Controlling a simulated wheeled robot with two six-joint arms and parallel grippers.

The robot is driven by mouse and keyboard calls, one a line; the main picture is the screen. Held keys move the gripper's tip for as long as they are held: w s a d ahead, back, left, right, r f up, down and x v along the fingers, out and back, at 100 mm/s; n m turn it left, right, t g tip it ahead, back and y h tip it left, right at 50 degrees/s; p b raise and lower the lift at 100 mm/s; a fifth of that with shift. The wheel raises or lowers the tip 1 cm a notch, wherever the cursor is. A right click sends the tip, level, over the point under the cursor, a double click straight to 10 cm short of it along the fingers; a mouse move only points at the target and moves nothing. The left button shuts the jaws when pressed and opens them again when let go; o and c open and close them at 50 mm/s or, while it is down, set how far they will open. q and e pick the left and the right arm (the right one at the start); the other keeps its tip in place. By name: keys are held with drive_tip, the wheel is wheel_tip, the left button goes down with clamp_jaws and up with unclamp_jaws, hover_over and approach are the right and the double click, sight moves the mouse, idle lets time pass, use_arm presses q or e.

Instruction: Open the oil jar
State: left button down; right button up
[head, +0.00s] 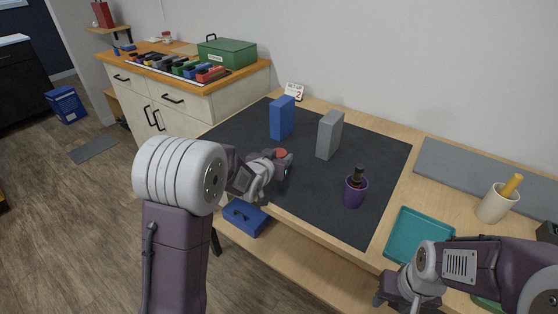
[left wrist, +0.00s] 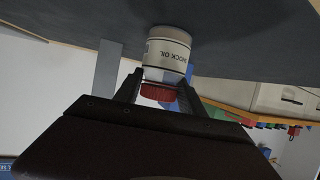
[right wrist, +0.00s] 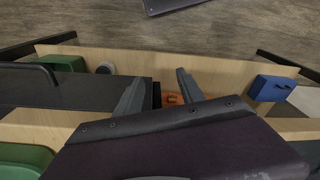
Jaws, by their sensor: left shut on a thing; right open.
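The oil jar is a white jar (left wrist: 167,50) labelled SHOCK OIL with a red lid (left wrist: 158,92). In the left wrist view, which is upside down, it stands on the dark mat. My left gripper (left wrist: 158,88) is shut on the red lid, with one finger on each side. In the head view the lid (head: 281,153) shows just beyond my left gripper (head: 278,165), which hides most of the jar. I cannot tell whether the lid is loosened. My right gripper (right wrist: 158,84) is open and empty, beside the table's front edge at the lower right of the head view.
A blue block (head: 282,118) and a grey block (head: 329,136) stand upright on the mat (head: 310,205) behind the jar. A purple holder (head: 355,192) with a black-handled item stands to the right. A teal tray (head: 418,236) and a cream cup (head: 495,205) lie farther right.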

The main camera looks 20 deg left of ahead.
use_arm(q)
wheel_tip(320, 180, up, 5)
drive_tip(key=shift+d+f+p, duration=0.1)
drive_tip(key=shift+d+p, duration=0.05)
drive_tip(key=shift+p, duration=0.75)
drive_tip(key=s+d+r+p, duration=0.2)
drive_tip(key=d+r, duration=0.4)
drive_tip(key=d, duration=0.5)
drive_tip(key=shift+s+p, duration=0.4)
drive_tip(key=shift+p, duration=0.5)
drive_tip(key=c, duration=1.4)
unclamp_jaws()
clamp_jaws()
